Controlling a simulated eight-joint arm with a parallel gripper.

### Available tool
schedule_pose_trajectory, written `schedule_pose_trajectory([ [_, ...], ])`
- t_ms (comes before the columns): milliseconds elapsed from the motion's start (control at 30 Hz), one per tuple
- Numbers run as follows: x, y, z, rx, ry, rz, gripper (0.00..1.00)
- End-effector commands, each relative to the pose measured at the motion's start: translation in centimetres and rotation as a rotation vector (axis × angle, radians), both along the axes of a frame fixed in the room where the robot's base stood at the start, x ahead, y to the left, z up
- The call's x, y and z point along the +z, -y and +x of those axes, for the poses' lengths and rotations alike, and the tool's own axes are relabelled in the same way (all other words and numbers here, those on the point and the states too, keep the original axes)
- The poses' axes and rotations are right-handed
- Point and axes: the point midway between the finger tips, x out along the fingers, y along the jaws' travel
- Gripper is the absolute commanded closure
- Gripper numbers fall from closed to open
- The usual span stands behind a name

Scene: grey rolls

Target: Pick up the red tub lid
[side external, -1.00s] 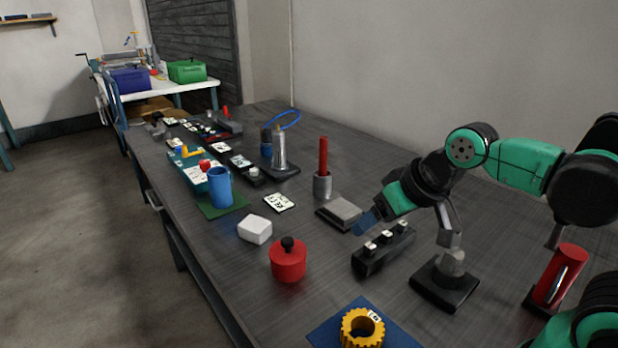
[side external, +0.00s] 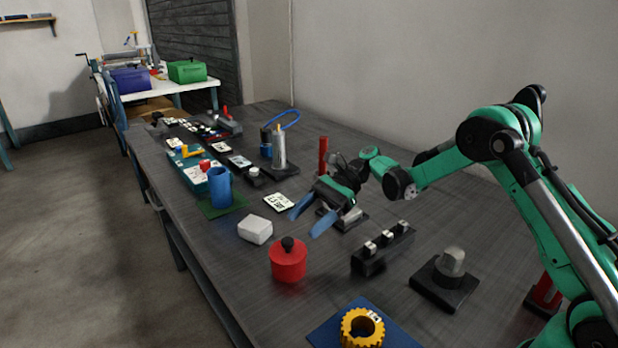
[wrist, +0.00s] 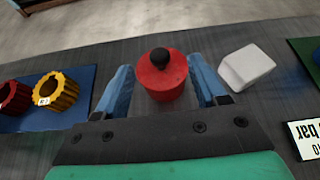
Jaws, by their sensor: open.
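The red tub (side external: 288,262) stands upright on the dark table near its front edge. Its red lid (side external: 288,246) sits on top and carries a black round knob (side external: 287,243). The wrist view shows the red lid (wrist: 161,70) and black knob (wrist: 159,57) ahead, between the lines of my two blue fingers. My gripper (side external: 307,221) is open and empty, above the table behind and right of the tub, apart from it. In the wrist view my gripper's fingers (wrist: 160,78) are spread wide. The tub's far side is hidden.
A white block (side external: 255,230) lies close to the tub; it also shows in the wrist view (wrist: 246,67). A black rack with small pieces (side external: 383,248) stands right of the tub. A yellow gear (side external: 361,327) sits on a blue mat in front. A blue cup (side external: 220,187) stands further back.

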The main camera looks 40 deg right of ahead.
Motion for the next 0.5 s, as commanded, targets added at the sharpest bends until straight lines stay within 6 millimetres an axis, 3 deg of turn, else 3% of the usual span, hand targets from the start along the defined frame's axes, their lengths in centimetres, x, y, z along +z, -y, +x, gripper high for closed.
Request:
schedule_pose_trajectory([
  [167, -1.0, -0.2, -0.1, -0.001, -0.047, 0.043, 0.35],
  [500, -2.6, -4.4, -0.1, -0.001, -0.047, 0.043, 0.35],
])
